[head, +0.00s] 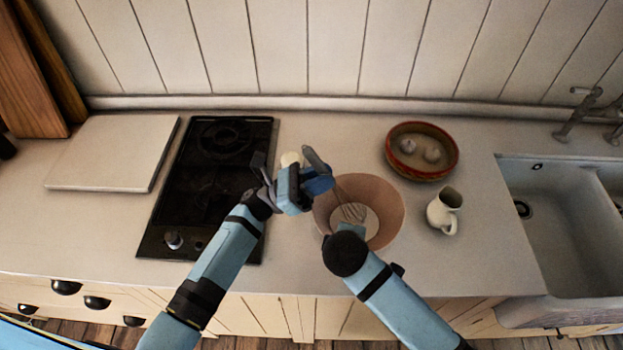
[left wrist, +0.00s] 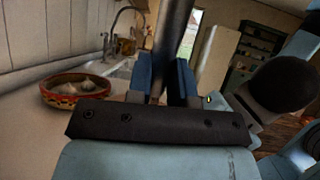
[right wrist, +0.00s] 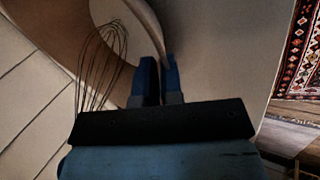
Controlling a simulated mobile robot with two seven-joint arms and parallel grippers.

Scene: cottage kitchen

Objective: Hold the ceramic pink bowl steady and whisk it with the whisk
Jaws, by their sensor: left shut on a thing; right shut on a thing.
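The pink bowl (head: 389,205) stands on the counter right of the stove, and its wall also shows in the right wrist view (right wrist: 190,22). The whisk's wire loops (head: 350,212) are inside the bowl; they also show in the right wrist view (right wrist: 103,62). My left gripper (head: 320,182) is above the bowl's left rim, shut on the whisk's dark handle (left wrist: 173,45), which stands between its fingers. My right gripper (right wrist: 158,82) is shut on the near rim of the bowl; in the head view my right wrist hides its fingers.
A red-rimmed bowl (head: 453,163) with pale bulbs stands behind to the right. A small cream jug (head: 443,211) stands right of the pink bowl. The black stove (head: 200,190) and a pale board (head: 110,155) are left. The sink (head: 560,230) is far right. A pale rounded thing (head: 290,158) shows behind my left gripper.

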